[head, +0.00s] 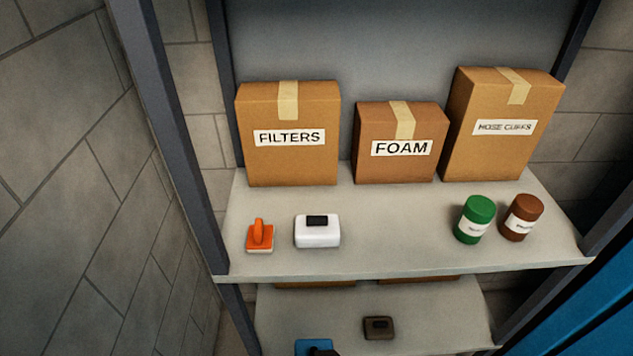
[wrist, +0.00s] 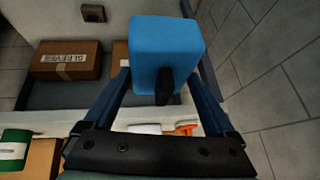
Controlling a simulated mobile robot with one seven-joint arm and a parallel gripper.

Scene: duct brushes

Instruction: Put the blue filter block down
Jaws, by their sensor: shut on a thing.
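The blue filter block (wrist: 166,42) is between the two fingers of my gripper (wrist: 165,82) in the wrist view. A dark knob on the block points toward my palm. My gripper is shut on it. In the head view only part of the blue block (head: 312,346) shows at the bottom edge, in front of the lower shelf (head: 270,318). I cannot tell whether the block touches that shelf. My gripper is mostly out of the head view.
A dark brown block (head: 379,327) sits on the lower shelf, right of the blue block. The upper shelf (head: 390,250) holds an orange brush (head: 260,237), a white block (head: 317,233), a green jar (head: 475,220), a brown jar (head: 521,218) and three cartons. A metal post (head: 175,130) stands left.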

